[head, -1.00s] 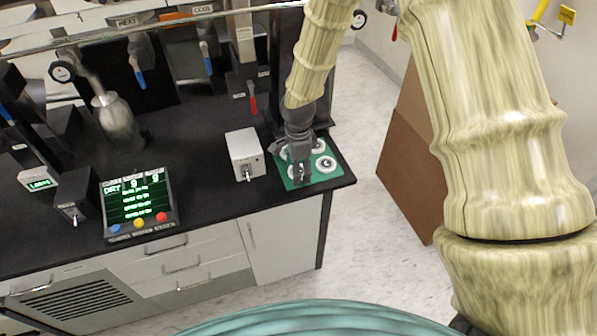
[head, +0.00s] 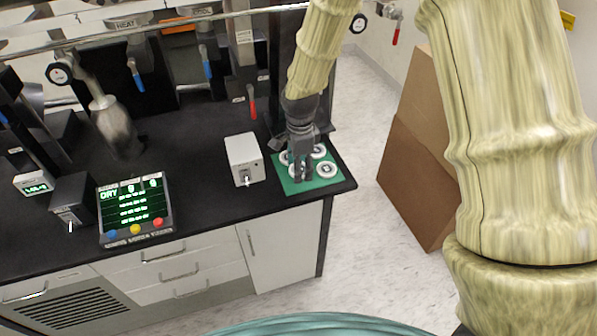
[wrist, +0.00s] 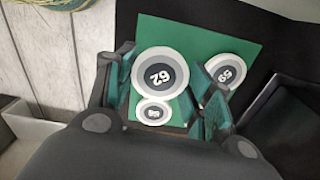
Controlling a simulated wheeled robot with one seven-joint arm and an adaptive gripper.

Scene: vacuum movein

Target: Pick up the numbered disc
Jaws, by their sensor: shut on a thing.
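The numbered discs are white and grey rings with dark centres on a green mat (head: 327,184). In the wrist view, a large disc marked 62 (wrist: 160,75) lies between the two fingers of my gripper (wrist: 163,85). A smaller disc (wrist: 153,112), its number hard to read, is just below it in the picture. A disc marked 59 (wrist: 226,72) is to the right, outside the grip and partly covered by a finger. In the head view, my gripper (head: 301,172) points down at the mat and hides part of the discs. It is shut on the disc marked 62.
A white box with a switch (head: 244,158) stands left of the mat. A console with a green display (head: 134,207) is farther left on the black bench. The bench's right edge is close to the mat. Brown boxes (head: 415,170) stand on the floor to the right.

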